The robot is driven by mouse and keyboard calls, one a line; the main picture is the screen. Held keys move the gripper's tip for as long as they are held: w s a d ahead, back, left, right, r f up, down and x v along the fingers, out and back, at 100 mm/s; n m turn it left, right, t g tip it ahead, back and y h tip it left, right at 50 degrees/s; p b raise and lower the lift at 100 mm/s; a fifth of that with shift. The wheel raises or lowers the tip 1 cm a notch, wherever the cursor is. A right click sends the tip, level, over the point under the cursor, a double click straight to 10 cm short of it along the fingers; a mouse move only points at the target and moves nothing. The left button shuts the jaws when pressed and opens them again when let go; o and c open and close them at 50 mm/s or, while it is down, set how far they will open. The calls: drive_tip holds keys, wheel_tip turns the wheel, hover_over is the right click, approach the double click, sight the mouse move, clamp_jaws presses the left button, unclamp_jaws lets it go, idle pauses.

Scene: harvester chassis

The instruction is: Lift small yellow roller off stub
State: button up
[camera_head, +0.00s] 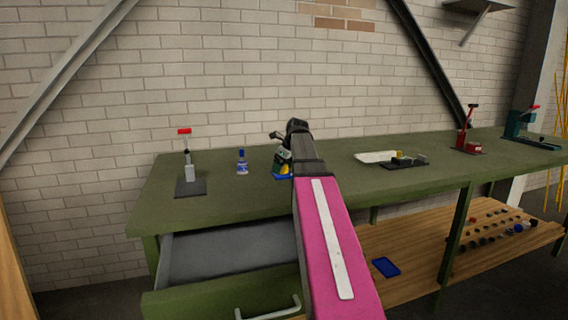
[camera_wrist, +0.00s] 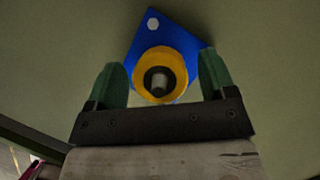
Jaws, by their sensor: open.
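The small yellow roller (camera_wrist: 146,62) is a yellow ring with a dark centre. It sits around a grey metal stub (camera_wrist: 158,80) on a blue plate (camera_wrist: 183,41) with a white hexagonal bolt. My gripper (camera_wrist: 163,78) is open, its two green fingers on either side of the roller's near part. I cannot tell whether the fingers touch it. In the head view, my gripper (camera_head: 283,142) is over the bench at the blue-and-yellow piece (camera_head: 283,176), which my arm partly hides.
The green bench (camera_head: 215,208) has an open drawer (camera_head: 230,253) below. A white tray (camera_head: 374,157), a black-based fixture (camera_head: 405,163) and a red press (camera_head: 466,140) stand right. Bare benchtop lies between.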

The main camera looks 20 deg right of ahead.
drive_tip(key=c, duration=1)
drive_tip(key=shift+r, duration=0.1)
drive_tip(key=shift+r, duration=3.15)
